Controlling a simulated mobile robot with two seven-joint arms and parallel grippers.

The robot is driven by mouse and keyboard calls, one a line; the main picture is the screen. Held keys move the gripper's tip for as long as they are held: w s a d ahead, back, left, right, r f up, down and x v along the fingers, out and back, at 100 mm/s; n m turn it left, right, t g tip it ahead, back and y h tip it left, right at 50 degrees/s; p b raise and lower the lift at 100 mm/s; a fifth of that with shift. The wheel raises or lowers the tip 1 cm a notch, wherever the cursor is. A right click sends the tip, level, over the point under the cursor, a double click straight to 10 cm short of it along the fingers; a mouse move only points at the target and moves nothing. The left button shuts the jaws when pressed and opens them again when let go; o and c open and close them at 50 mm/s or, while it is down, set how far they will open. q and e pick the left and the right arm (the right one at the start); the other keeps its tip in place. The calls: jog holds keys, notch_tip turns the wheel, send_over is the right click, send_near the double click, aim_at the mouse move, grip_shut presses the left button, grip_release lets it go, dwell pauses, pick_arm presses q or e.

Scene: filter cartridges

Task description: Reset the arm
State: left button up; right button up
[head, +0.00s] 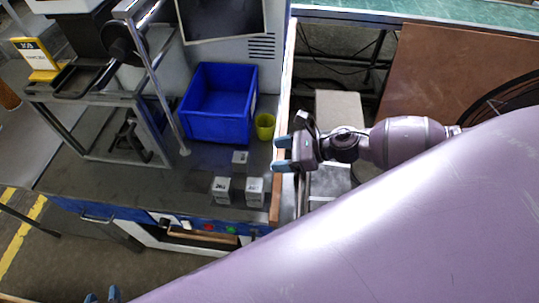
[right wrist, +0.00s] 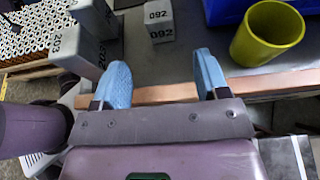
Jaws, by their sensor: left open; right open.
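My right gripper (head: 281,154) is open and empty in the head view, at the right edge of the bench. In the right wrist view its two blue fingers (right wrist: 163,80) are spread with nothing between them. My left gripper (head: 102,296) shows only as two blue fingertips, apart, at the bottom left. Several grey-white cartridges stand on the bench: one at the back (head: 240,158), one at front left (head: 221,190) and one at front right (head: 255,191). In the right wrist view, a cartridge marked 092 (right wrist: 159,20) stands beyond the fingers, clear of them.
A blue bin (head: 215,105) stands behind the cartridges, with a yellow-green cup (head: 265,126) beside it. A metal frame (head: 100,98) stands at the left. The bench edge (head: 283,135) is close to my right gripper. Bare bench (head: 120,190) lies left of the cartridges.

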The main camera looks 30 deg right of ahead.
jog(key=shift+s+d, duration=0.1)
dwell(0.5)
jog(key=shift+a+r, duration=0.1)
jog(key=shift+a, duration=0.1)
jog(key=m+t, duration=0.1)
jog(key=a+r+m, duration=0.1)
jog(key=m, duration=0.1)
jog(key=a+m+t, duration=0.1)
jog(key=shift+w+r+m+t, duration=0.2)
jog(key=shift+w+m+t, duration=0.1)
jog(key=s+d+n+g+h, duration=0.3)
jog(key=s+n+h, duration=0.3)
jog(key=s+n, duration=0.65)
jog(key=s+d+n+g+h, duration=0.3)
jog(key=s+n+h, duration=0.35)
jog(key=n, duration=1.05)
jog(key=w+f+t+y, duration=0.1)
jog(key=w+f+t, duration=0.6)
jog(key=f, duration=0.3)
jog(key=shift+d+n+t, duration=0.15)
jog(key=shift+n+t, duration=0.25)
jog(key=shift+n, duration=0.05)
